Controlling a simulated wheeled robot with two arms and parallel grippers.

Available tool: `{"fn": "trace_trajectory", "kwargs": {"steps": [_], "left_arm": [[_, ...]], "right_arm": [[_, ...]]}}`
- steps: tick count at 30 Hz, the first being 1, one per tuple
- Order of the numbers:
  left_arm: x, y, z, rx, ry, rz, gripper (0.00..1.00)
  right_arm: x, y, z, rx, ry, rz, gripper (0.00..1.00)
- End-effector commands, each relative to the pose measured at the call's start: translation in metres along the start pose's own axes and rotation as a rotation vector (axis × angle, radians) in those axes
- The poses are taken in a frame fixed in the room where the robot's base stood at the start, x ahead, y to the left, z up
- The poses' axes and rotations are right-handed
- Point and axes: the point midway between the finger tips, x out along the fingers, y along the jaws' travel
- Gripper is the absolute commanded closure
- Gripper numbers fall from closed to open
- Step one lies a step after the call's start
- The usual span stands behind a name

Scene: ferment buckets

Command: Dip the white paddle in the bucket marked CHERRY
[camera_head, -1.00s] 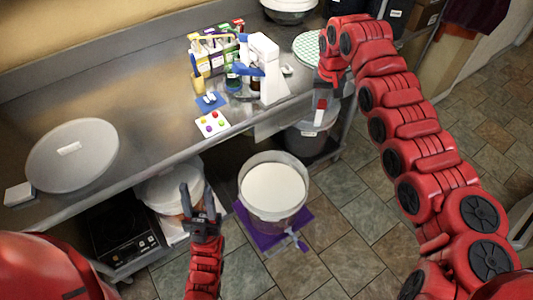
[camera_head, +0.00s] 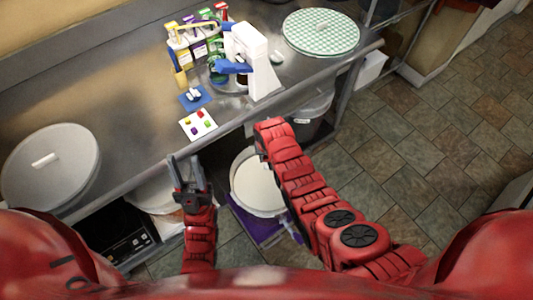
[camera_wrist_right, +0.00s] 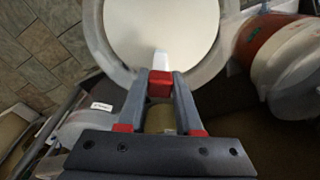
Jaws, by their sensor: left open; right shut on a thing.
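My right gripper (camera_wrist_right: 160,84) is shut on a red block, and a white piece, apparently the white paddle (camera_wrist_right: 161,62), extends from it. The paddle overlaps the rim and pale contents of an open bucket (camera_wrist_right: 92,30) in the right wrist view. I cannot tell whether it touches the contents. This appears to be the bucket (camera_head: 236,198) on the floor in the head view, partly hidden by my right arm. My right fingertips are hidden there. I can read no CHERRY mark. My left gripper (camera_head: 187,172) is open and empty, left of that bucket.
A purple mat (camera_head: 248,228) lies under the bucket. A steel counter (camera_head: 130,140) runs behind, carrying a large lid (camera_head: 50,180), a white dispenser (camera_head: 256,65) and a checkered round (camera_head: 321,32). Another bucket (camera_head: 311,118) stands under the counter. Floor is clear at right.

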Motion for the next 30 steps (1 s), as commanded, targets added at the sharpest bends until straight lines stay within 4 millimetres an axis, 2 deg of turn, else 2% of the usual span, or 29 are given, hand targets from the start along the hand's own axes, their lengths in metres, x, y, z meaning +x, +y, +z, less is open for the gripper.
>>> {"fn": "trace_trajectory", "kwargs": {"steps": [11, 30], "left_arm": [[-0.027, 0.001, 0.005, 0.000, 0.000, 0.000, 0.57], [-0.088, 0.004, 0.015, 0.000, 0.000, 0.000, 0.57]], "right_arm": [[0.038, 0.000, 0.005, 0.001, -0.002, 0.001, 1.00], [0.108, 0.000, 0.012, 0.002, 0.001, -0.001, 1.00]]}}
